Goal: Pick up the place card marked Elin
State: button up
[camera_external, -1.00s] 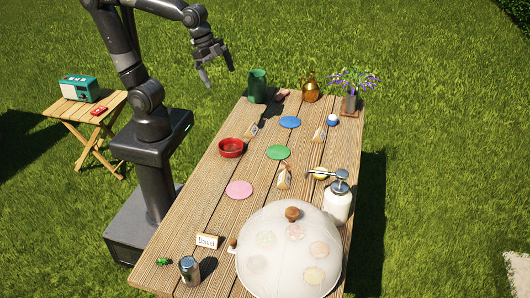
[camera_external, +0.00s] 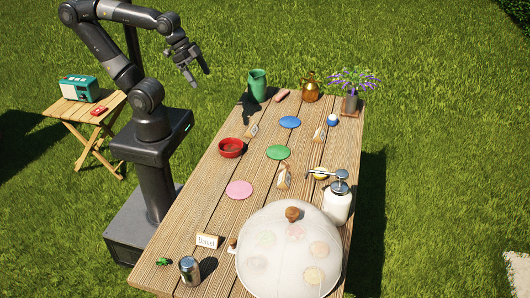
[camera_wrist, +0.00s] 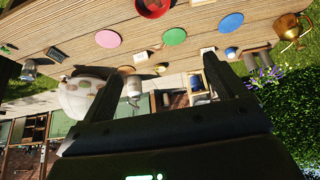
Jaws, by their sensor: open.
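Several small folded cards stand on the wooden table. The one at the near left (camera_external: 206,241) reads "Daniel". Another card (camera_external: 252,131) stands beyond the red bowl, and one (camera_external: 320,134) stands right of the blue disc. A taller tan folded piece (camera_external: 284,177) stands near the green disc; I cannot tell if it is a card. I cannot read "Elin" on any of them. My gripper (camera_external: 198,78) is open and empty, high off the table's far left side. In the wrist view its fingers (camera_wrist: 158,85) are spread, with the table beyond them.
A red bowl (camera_external: 231,148), pink disc (camera_external: 239,190), green disc (camera_external: 278,153) and blue disc (camera_external: 290,122) lie on the table. A white mesh dome (camera_external: 265,262) and pump bottle (camera_external: 337,206) fill the near right. A green vase (camera_external: 257,85) stands at the far left corner.

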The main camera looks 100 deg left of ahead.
jog(key=w+d+g, duration=0.1)
jog(key=w+d, duration=0.1)
jog(key=w, duration=0.6)
jog(key=n+g, duration=0.1)
jog(key=g, duration=0.2)
send_over(284, 175)
jog(key=s, duration=0.2)
notch_tip(284, 175, down, 18)
jog(key=f, duration=0.3)
jog(key=w+f, duration=0.1)
jog(key=f, duration=0.3)
jog(key=w+f, duration=0.1)
jog(key=f, duration=0.2)
jog(key=shift+f, duration=0.35)
jog(key=c, duration=1.1)
